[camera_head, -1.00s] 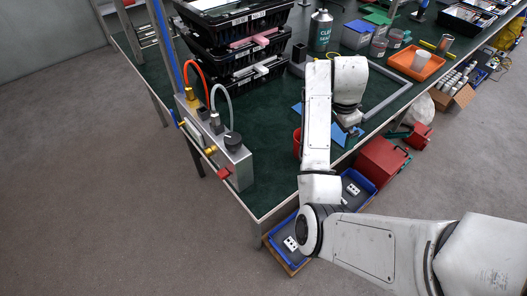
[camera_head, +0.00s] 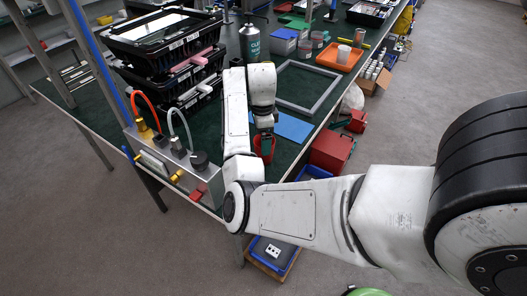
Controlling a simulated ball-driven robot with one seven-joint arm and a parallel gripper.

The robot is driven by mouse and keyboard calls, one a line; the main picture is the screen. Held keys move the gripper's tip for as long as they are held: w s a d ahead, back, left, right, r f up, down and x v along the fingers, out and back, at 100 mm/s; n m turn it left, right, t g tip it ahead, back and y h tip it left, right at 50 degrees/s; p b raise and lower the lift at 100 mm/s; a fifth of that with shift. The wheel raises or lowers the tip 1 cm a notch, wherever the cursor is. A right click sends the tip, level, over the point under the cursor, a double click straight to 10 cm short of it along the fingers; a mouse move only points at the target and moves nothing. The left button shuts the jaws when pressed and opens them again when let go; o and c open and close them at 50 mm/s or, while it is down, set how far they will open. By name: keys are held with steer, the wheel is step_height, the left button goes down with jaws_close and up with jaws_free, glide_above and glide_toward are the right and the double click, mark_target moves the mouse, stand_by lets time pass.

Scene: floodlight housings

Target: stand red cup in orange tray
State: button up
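The red cup (camera_head: 268,156) stands on the dark green bench top near its front edge, partly hidden by my arm and gripper. My gripper (camera_head: 265,136) points down right at the cup, overlapping its upper part in the picture. The fingers are too small and dark to show whether they are open or closed on it. The orange tray (camera_head: 328,58) lies farther back on the bench, near its right edge.
A grey rectangular frame (camera_head: 338,98) and a blue sheet (camera_head: 292,127) lie between the cup and the tray. Stacked black crates (camera_head: 165,60) and a spray can (camera_head: 250,42) stand to the left and back. A valve block with hoses (camera_head: 175,165) sits at the front left.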

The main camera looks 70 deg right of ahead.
steer(key=shift+s+f, duration=0.15)
steer(key=shift+f, duration=1)
steer(key=shift+s+f, duration=0.15)
steer(key=shift+f, duration=1)
steer(key=c, duration=1.1)
steer(key=shift+r, duration=0.2)
